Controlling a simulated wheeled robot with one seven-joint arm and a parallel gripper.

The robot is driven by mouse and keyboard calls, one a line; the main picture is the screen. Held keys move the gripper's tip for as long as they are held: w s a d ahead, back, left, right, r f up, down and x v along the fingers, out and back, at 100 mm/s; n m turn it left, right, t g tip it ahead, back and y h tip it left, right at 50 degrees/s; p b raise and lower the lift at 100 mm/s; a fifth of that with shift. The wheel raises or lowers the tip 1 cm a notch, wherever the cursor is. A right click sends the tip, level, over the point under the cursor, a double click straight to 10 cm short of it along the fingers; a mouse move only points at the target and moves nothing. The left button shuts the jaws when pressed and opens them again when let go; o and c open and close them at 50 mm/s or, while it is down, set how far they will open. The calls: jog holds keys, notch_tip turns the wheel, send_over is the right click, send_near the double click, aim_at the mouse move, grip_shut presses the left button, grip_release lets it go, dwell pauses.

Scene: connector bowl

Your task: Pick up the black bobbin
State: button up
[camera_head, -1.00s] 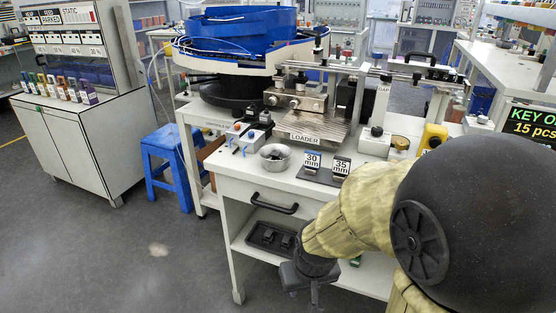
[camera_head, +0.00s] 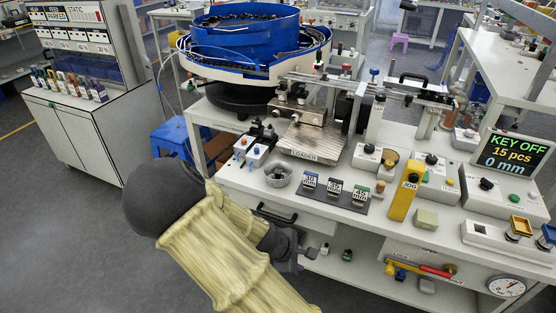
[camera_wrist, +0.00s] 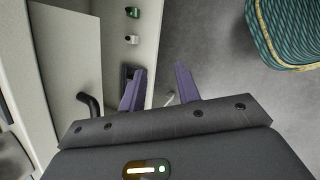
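I cannot pick out the black bobbin for certain in either view. In the head view, two small items stand on the lower shelf: a white and dark one (camera_head: 325,248) and a dark green one (camera_head: 347,255). They also seem to show near the top of the wrist view, the greenish one (camera_wrist: 132,12) above the pale one (camera_wrist: 131,39). A dark object (camera_wrist: 127,72) sits beside the left finger, partly hidden by it. My gripper (camera_wrist: 161,75) has its two purple fingers apart, with nothing between them. In the head view my gripper (camera_head: 305,253) is by the shelf front, partly hidden by my arm.
The white bench (camera_head: 400,222) carries a metal bowl (camera_head: 278,173), a dark tray of labelled blocks (camera_head: 335,190) and a yellow JOG unit (camera_head: 404,191). A drawer handle (camera_head: 272,213) sticks out at the front. A blue stool (camera_head: 170,138) is left of the bench. Open floor lies in front.

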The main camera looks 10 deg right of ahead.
jog(key=w+a+r+n+t+h+p, duration=0.1)
jog(key=w+a+r+n+t+p, duration=0.3)
jog(key=r+n, duration=0.3)
jog(key=w+a+r+n+t+h+p, duration=0.1)
jog(key=w+a+r+n+t+p, duration=0.3)
jog(key=r, duration=0.8)
jog(key=w+a+n+p, duration=0.2)
jog(key=n+p, duration=0.1)
jog(key=shift+r+n+t, duration=0.3)
jog(key=shift+r+t, duration=0.1)
send_near(278, 175)
jog(key=w+d, duration=0.2)
jog(key=w, duration=0.1)
jog(key=shift+w+r+p, duration=0.2)
jog(key=shift+w+p, duration=0.05)
jog(key=shift+p, duration=0.1)
jog(key=shift+w+d+f, duration=0.2)
jog(key=shift+w, duration=0.15)
